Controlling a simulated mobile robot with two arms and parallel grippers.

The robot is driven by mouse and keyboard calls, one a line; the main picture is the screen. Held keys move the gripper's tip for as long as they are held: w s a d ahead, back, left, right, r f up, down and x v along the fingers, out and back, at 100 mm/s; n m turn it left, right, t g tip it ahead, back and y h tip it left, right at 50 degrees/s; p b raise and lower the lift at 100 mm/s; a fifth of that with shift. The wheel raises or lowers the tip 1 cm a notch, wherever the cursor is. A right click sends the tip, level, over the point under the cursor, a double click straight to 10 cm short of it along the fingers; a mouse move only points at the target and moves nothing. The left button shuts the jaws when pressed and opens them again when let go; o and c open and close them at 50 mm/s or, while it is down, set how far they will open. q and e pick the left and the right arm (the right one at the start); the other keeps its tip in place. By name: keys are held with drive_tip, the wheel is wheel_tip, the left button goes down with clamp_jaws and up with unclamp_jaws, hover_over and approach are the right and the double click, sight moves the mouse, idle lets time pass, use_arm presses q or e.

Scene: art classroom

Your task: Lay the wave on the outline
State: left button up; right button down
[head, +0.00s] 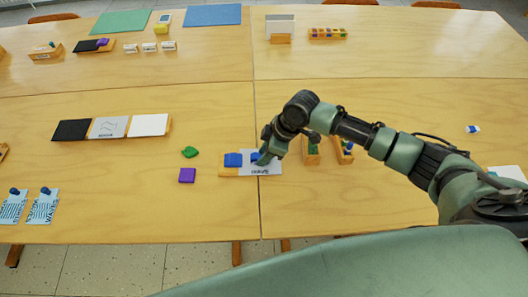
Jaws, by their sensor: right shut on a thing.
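My right gripper (264,160) is low over a white card (262,170) with dark printing, near the table's front middle. It is shut on a small blue piece (255,157), mostly hidden by the fingers; I cannot tell if it touches the card. A grey card with a dark line drawing (109,127) lies between a black panel and a white panel on the left; I cannot tell which card bears the outline. My left gripper is not in view.
A green piece (190,152) and a purple block (187,175) lie left of the orange tray. Blue-patterned cards (43,206) lie at far left. The table between is clear.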

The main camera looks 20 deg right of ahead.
drive_tip(key=shift+f+p, duration=0.15)
drive_tip(key=shift+p, duration=0.4)
idle(1.1)
drive_tip(key=c, duration=1)
unclamp_jaws()
drive_tip(key=shift+o, duration=1.3)
drive_tip(key=shift+r+p, duration=3.05)
drive_tip(key=shift+p, duration=0.15)
